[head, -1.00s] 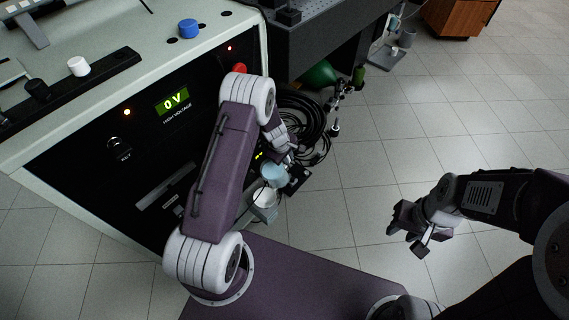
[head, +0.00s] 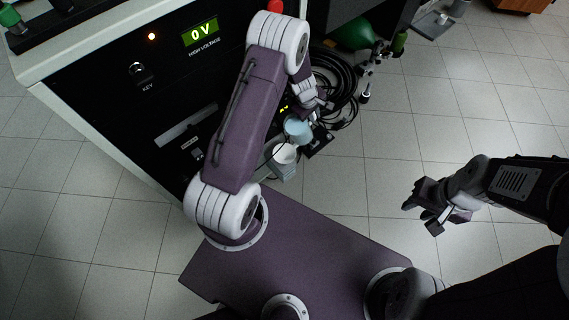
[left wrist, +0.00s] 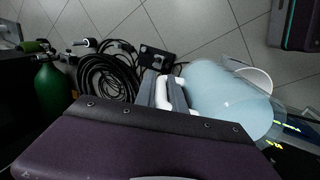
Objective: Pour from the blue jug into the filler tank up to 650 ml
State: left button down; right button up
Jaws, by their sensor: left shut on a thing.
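The light blue jug (head: 297,130) hangs in my left gripper (head: 318,104), low beside the black cabinet. In the left wrist view the jug (left wrist: 222,95) is large, and the gripper's grey fingers (left wrist: 163,92) are shut on its white handle (left wrist: 178,96). A round white opening (head: 285,153), which looks like the top of the filler tank, is just below the jug in the head view. Its white rim (left wrist: 258,78) is partly hidden behind the jug in the wrist view. No liquid level or scale is readable. My right gripper (head: 422,214) is open and empty over the floor.
The black high-voltage cabinet (head: 110,100) reads 0 V and stands at the left. Coiled black hoses (head: 335,75) and a green gas cylinder (head: 355,34) lie beyond the jug.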

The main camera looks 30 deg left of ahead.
pick_arm(q)
jog(key=shift+b, duration=0.55)
jog(key=shift+w+r+t+b, duration=0.1)
jog(key=shift+t+b, duration=0.2)
jog(key=shift+b, duration=1.3)
jog(key=shift+r, duration=0.15)
jog(key=shift+b, duration=1.05)
jog(key=shift+r+t+b, duration=0.15)
jog(key=shift+t+b, duration=0.15)
jog(key=shift+b, duration=0.45)
jog(key=shift+r, duration=0.1)
